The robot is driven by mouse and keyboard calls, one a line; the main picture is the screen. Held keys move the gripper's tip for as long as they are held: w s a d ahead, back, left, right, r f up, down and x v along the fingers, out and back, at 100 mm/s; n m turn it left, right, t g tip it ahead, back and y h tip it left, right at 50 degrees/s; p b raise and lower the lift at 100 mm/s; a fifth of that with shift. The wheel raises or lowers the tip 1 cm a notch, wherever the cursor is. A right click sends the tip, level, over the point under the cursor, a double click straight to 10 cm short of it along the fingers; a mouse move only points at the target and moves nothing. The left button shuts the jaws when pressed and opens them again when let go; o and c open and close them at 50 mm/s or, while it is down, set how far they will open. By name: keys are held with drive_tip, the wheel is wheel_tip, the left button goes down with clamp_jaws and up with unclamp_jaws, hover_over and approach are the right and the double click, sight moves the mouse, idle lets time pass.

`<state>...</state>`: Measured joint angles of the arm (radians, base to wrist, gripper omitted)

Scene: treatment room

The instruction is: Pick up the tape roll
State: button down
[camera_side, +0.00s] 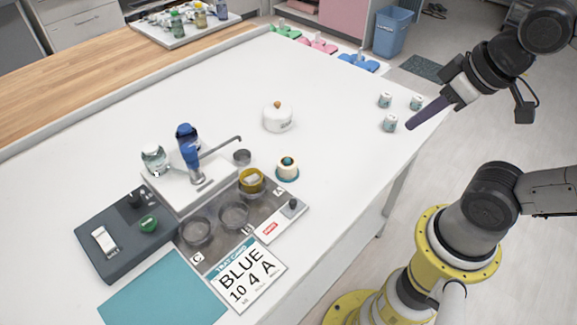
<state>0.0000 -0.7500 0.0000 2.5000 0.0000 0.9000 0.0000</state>
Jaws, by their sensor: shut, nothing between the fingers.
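A cream roll with a dark centre (287,165), which looks like the tape roll, stands upright on a teal round base on the white table, right of the metal tray. A yellow ring-shaped item (251,180) with something pale inside sits at the tray's back right; I cannot tell exactly what it is. My gripper (411,124) is at the upper right, over the table's right edge, well apart from both. Its long dark fingers are together and empty, pointing down and left.
Several small white-and-teal cylinders (390,123) stand close to my fingertips. A white lidded pot (278,118) stands mid-table. The table between roll and gripper is clear.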

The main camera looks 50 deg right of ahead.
drive_tip(key=shift+c, duration=0.3)
unclamp_jaws()
